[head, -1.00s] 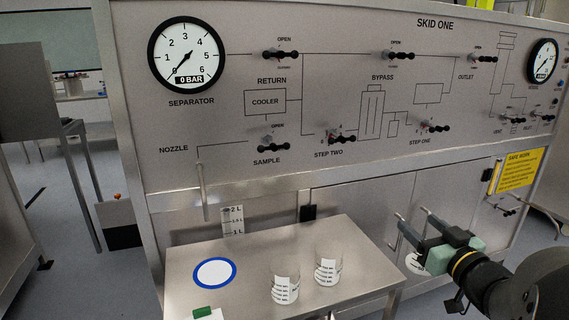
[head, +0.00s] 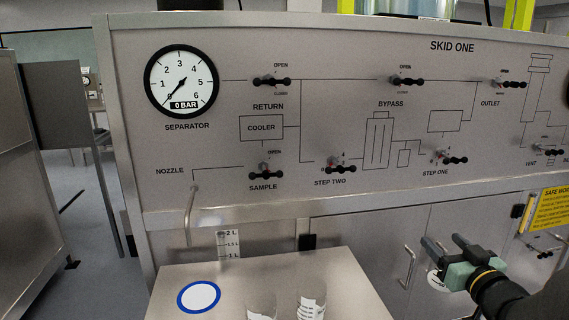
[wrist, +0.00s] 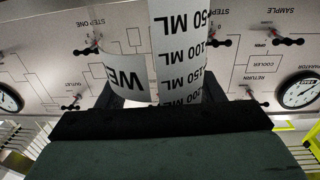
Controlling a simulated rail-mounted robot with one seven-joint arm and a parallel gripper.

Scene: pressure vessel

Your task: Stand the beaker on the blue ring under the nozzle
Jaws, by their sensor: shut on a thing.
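My gripper (head: 448,246) is at the right in the head view, right of the table. It is shut on a clear beaker (head: 437,281), of which mainly a white label shows between and below the fingers. In the wrist view the held beaker (wrist: 180,55) is close up, with ML marks and a label partly reading "WE". The blue ring (head: 181,302) lies flat on the table's left part, with a white middle and nothing on it. The nozzle (head: 189,215) is a thin bent pipe above and behind the ring. The gripper is well right of both.
Two more clear beakers (head: 262,311) (head: 311,309) stand on the steel table (head: 240,275), right of the ring, cut off by the lower picture edge. A level scale (head: 229,245) stands behind the table. The skid panel (head: 330,110) with valve handles rises at the back.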

